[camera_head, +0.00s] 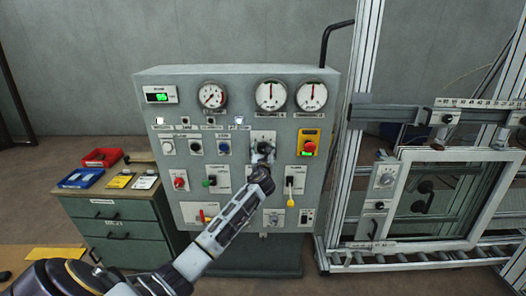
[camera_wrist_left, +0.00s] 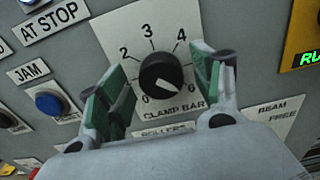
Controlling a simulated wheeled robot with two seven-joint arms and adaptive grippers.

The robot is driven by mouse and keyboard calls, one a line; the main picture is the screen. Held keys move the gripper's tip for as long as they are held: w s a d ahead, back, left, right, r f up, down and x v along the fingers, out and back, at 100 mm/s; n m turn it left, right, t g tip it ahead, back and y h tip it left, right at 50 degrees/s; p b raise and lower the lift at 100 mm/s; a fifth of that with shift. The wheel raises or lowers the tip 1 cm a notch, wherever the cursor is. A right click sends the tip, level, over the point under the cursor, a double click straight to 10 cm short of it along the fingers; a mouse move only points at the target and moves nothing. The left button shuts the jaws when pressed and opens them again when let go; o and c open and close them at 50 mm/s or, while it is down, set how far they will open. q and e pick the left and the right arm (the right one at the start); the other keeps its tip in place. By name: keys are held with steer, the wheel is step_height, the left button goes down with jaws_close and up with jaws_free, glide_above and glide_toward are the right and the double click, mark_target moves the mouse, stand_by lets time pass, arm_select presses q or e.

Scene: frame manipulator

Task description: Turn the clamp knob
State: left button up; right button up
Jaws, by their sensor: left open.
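The clamp knob (camera_wrist_left: 160,75) is a round black knob on a white plate marked CLAMP BAR, with numbers around it. Its white pointer line slants toward the lower right, near the 6. My left gripper (camera_wrist_left: 157,82) is open, with one green-padded finger on each side of the knob; gaps show between pads and knob. My right gripper is not in view.
A blue JAM button (camera_wrist_left: 48,103) sits left of the fingers. A green cabinet (camera_head: 120,222) stands left, an aluminium frame rig (camera_head: 425,200) right.

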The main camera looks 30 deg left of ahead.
arm_select(q)
steer(key=shift+c, duration=0.3)
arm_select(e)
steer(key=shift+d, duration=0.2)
arm_select(q)
steer(key=c, duration=1)
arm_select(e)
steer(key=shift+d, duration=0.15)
